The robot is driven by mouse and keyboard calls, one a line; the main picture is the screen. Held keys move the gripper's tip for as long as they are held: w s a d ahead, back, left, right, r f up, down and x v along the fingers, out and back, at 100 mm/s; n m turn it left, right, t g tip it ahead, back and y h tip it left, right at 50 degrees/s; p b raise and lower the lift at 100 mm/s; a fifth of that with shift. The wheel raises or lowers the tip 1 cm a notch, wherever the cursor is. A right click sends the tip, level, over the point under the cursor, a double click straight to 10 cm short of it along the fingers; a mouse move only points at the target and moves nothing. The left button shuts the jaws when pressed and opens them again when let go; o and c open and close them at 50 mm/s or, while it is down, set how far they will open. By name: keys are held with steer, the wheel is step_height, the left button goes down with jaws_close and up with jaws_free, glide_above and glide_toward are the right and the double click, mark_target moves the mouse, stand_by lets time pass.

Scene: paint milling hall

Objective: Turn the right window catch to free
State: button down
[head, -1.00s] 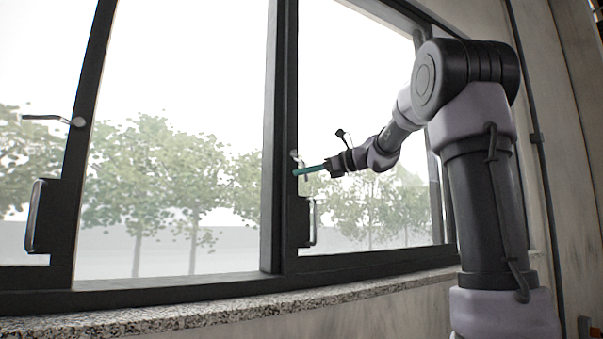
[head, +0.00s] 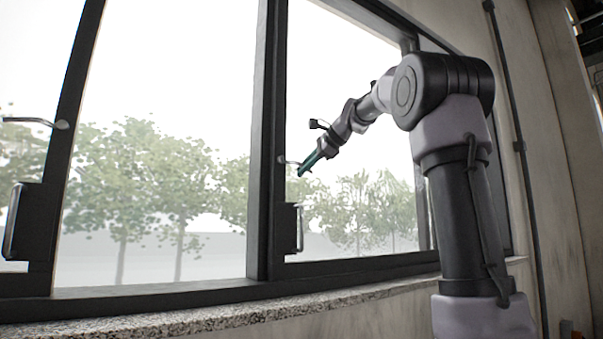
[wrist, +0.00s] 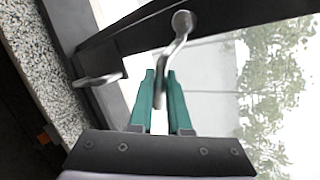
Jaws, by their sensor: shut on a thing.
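The right window catch (head: 287,161) is a small silver lever on the dark upright frame of the right window. In the head view its lever stands about level, pointing right from its pivot. In the wrist view the catch (wrist: 183,22) shows its round pivot and a bent lever running down between my fingers. My gripper (head: 301,172) has teal fingers angled down to the left at the lever's free end. In the wrist view my gripper (wrist: 161,75) is shut on the lever, one finger on each side.
A left catch (head: 35,121) points left on the left window frame. A pull handle (head: 300,228) is below the right catch, also seen in the wrist view (wrist: 98,80). A speckled stone sill (head: 200,317) runs below. A wall (head: 540,120) is at right.

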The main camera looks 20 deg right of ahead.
steer(key=shift+d+r+n+t+h, duration=0.2)
steer(key=shift+r+n+t+h, duration=0.1)
steer(key=shift+r+n+h, duration=0.5)
steer(key=c, duration=0.9)
jaws_free()
steer(key=shift+o, duration=0.2)
steer(key=v, duration=1)
steer(key=shift+s+r, duration=0.25)
steer(key=shift+d, duration=0.1)
